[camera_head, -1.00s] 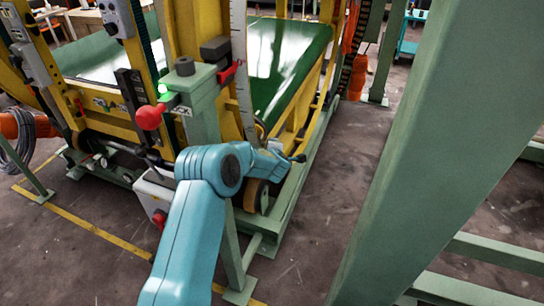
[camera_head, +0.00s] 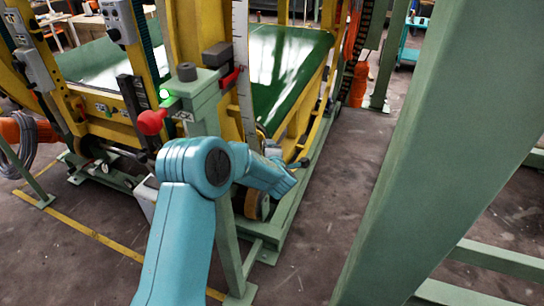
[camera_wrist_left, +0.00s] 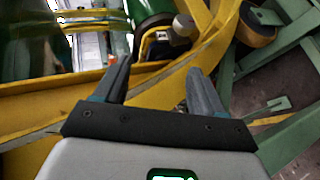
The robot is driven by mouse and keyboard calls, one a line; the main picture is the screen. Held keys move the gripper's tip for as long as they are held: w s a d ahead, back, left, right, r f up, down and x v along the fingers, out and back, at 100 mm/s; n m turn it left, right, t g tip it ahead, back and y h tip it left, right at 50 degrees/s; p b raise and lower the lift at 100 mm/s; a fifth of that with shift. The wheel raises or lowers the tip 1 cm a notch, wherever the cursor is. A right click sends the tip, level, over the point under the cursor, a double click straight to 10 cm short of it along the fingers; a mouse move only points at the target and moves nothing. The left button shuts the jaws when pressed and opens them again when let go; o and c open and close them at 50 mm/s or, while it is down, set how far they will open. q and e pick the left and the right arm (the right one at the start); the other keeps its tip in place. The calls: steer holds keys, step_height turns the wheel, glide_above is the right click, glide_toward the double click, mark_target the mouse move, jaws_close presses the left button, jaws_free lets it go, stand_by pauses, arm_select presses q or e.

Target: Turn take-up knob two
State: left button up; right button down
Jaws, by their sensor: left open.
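I cannot tell for sure which part is take-up knob two. A small dark knob-like part (camera_head: 303,162) sticks out from the yellow conveyor frame, just past the end of my teal left forearm in the head view. My left gripper (camera_wrist_left: 158,68) is open and empty in the left wrist view, its two dark fingers over the yellow frame. A rounded grey knob-like part (camera_wrist_left: 184,25) lies beyond the fingertips, apart from them. In the head view the left gripper is hidden behind the forearm. My right gripper is not in view.
A green post (camera_head: 203,105) with a red ball knob (camera_head: 151,121) stands close to my arm. A caster wheel (camera_head: 257,204) sits under the conveyor frame. A green belt (camera_head: 285,70) lies behind. A large green beam (camera_head: 430,150) rises at right; floor between is clear.

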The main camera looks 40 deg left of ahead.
arm_select(q)
step_height(320, 180, down, 14)
steer(key=s+d+n+t+y+b, duration=0.1)
steer(key=d+t+y+b, duration=0.35)
steer(key=b, duration=1.85)
steer(key=shift+t+h, duration=0.65)
steer(key=shift+t, duration=0.2)
steer(key=x, duration=1.1)
steer(key=s+a+b+x, duration=0.1)
steer(key=x, duration=0.5)
steer(key=shift+w+a+r, duration=0.2)
steer(key=shift+a, duration=0.15)
